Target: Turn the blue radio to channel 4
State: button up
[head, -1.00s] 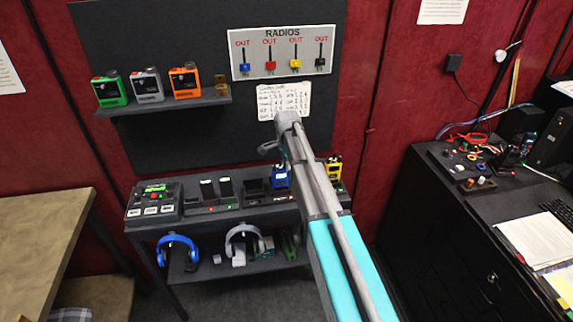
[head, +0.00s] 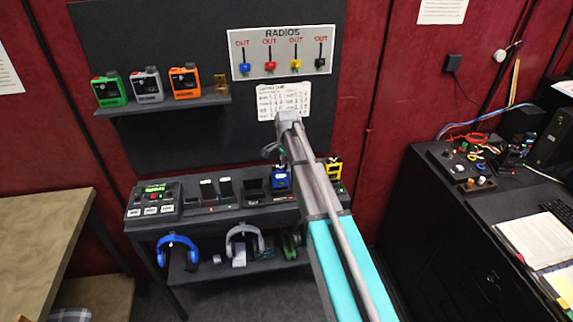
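The blue radio (head: 281,181) stands upright in the charger row on the black bench, just left of my forearm. Its channel knob and display are too small to read. My arm reaches up from the bottom of the view, and its far end (head: 287,117) is above and behind the blue radio, near the wall card. My gripper's fingers are not clearly visible, so I cannot see whether they hold anything. A yellow radio (head: 334,168) stands right of my arm, partly hidden by it.
Green (head: 108,90), grey (head: 147,86) and orange (head: 185,82) radios stand on the wall shelf (head: 165,105). A RADIOS board (head: 282,52) hangs above a written card (head: 266,104). Empty charger slots (head: 226,190) lie left of the blue radio.

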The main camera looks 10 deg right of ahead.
aim_at(286, 164)
jog(key=shift+o, duration=0.2)
jog(key=shift+m, duration=0.3)
jog(key=shift+m, duration=1.6)
jog(key=m, duration=0.3)
jog(key=shift+m, duration=0.4)
jog(key=shift+r+p, duration=0.35)
jog(key=shift+p, duration=0.05)
notch_tip(286, 164, up, 13)
jog(key=p, duration=1.3)
jog(key=s+f+n+b, duration=0.4)
jog(key=s+f+b, duration=0.2)
jog(key=f+b, duration=0.7)
jog(key=s+f+n+b, duration=0.4)
jog(key=s+f+b, duration=0.2)
jog(key=f+b, duration=0.7)
jog(key=s+f+n+b, duration=0.4)
jog(key=s+f+b, duration=0.2)
jog(key=f+b, duration=0.7)
jog(key=shift+f, duration=0.2)
